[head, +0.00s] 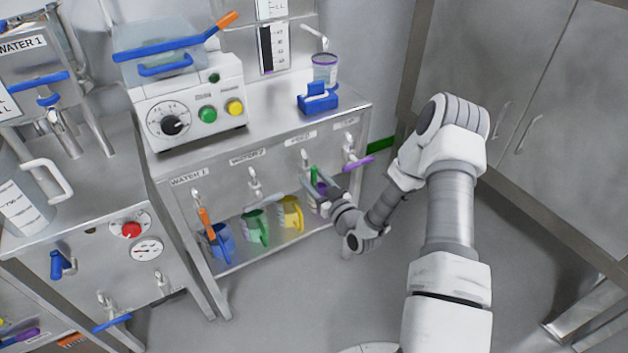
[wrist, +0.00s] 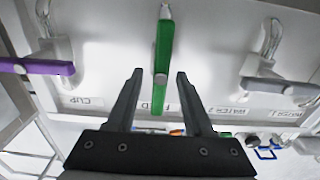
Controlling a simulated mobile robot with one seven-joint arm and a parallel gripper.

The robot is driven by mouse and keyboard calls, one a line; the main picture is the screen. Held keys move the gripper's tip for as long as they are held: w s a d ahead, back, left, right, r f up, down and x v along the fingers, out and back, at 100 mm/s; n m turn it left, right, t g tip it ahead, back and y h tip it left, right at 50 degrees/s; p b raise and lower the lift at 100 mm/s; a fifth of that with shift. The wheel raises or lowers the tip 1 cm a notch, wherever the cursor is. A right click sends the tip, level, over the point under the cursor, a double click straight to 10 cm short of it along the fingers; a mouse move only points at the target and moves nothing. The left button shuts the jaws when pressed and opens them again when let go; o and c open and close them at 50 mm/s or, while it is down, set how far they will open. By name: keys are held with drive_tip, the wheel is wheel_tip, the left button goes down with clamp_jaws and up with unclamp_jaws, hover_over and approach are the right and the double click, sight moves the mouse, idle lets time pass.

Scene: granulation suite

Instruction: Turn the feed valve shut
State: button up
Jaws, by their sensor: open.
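The feed valve's green handle (head: 313,176) hangs on the front panel under the third label, partly hidden by my gripper in the head view. In the wrist view the green handle (wrist: 163,50) stands upright in the picture, in line with its spout and square to the row of valves. My gripper (wrist: 160,74) is open and empty, with one fingertip to each side of the handle's lower part in the picture. I see no contact, and cannot tell how deep the handle sits between the fingers. In the head view my gripper (head: 318,180) is close to the panel.
The cup valve's purple handle (wrist: 36,66) and the Water 2 valve's grey handle (wrist: 280,86) lie crosswise on either side. Water 1's orange handle (head: 206,223) points down. Blue (head: 222,240), green (head: 256,227) and yellow (head: 291,213) jugs stand below. Open floor lies in front.

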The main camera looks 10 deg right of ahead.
clamp_jaws()
idle(0.3)
drive_tip(key=shift+m, duration=0.4)
drive_tip(key=m, duration=0.1)
drive_tip(key=m+b, duration=0.1)
drive_tip(key=m, duration=0.1)
drive_tip(key=shift+w+d+f+m, duration=0.15)
drive_tip(key=shift+d+m, duration=0.1)
drive_tip(key=shift+m, duration=0.15)
drive_tip(key=m, duration=0.4)
drive_tip(key=m+b, duration=0.1)
drive_tip(key=m, duration=0.3)
drive_tip(key=f+m+b, duration=0.1)
drive_tip(key=m, duration=0.4)
drive_tip(key=shift+d, duration=0.25)
drive_tip(key=shift+m, duration=0.3)
